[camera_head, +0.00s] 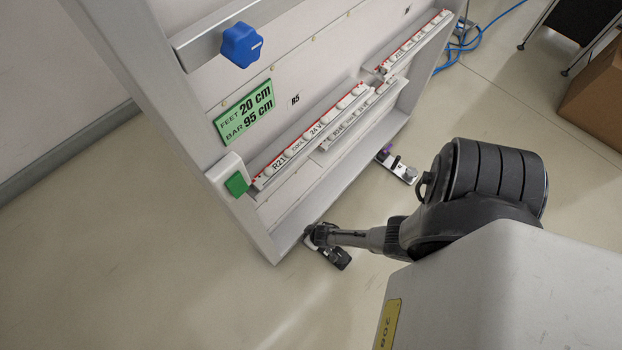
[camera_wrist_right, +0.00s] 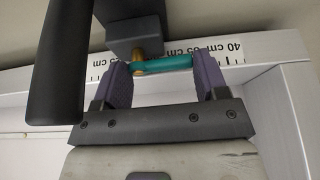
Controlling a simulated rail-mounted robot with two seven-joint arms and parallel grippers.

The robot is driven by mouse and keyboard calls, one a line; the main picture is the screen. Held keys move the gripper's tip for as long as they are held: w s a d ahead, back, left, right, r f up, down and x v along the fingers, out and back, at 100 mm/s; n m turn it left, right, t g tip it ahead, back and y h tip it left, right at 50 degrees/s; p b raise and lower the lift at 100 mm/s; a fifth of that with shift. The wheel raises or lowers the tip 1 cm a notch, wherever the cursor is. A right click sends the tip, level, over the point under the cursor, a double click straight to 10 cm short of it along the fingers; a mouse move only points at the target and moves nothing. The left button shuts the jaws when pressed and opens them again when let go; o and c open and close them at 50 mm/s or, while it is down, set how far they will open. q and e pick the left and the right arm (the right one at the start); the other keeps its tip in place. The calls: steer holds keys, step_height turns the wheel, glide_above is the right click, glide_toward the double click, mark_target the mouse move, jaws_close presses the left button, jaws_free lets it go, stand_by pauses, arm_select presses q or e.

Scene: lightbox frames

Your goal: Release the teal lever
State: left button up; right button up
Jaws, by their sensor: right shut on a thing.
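In the right wrist view the teal lever (camera_wrist_right: 172,64) is a short bar lying crosswise, with a brass-coloured pivot (camera_wrist_right: 139,62) near its left end, under a dark block (camera_wrist_right: 135,25). My right gripper (camera_wrist_right: 164,74) has its two purple-padded fingers at either end of the lever and is shut on it. In the head view my right gripper (camera_head: 322,236) is low at the near bottom corner of the frame, beside a dark foot (camera_head: 340,258). The lever itself is hidden there. My left gripper is not in view.
The grey lightbox frame (camera_head: 105,75) carries a blue knob (camera_head: 241,45), a green label (camera_head: 244,112) and a green button (camera_head: 236,184). Another foot with a purple part (camera_head: 387,152) stands farther back. A cardboard box (camera_head: 597,95) and blue cable (camera_head: 470,43) lie beyond. Floor at left is clear.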

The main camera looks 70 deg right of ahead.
steer(key=n, duration=0.1)
steer(key=n+y+p, duration=0.1)
steer(key=shift+s+d+n, duration=0.15)
steer(key=shift+s+n, duration=0.1)
steer(key=shift+n, duration=0.05)
steer(key=shift+s+d+n+y, duration=0.1)
steer(key=shift+s+n+y, duration=0.15)
steer(key=shift+n, duration=0.65)
steer(key=shift+n+y, duration=0.25)
steer(key=shift+n, duration=0.25)
steer(key=shift+s, duration=0.1)
steer(key=o, duration=0.9)
steer(key=shift+o, duration=0.2)
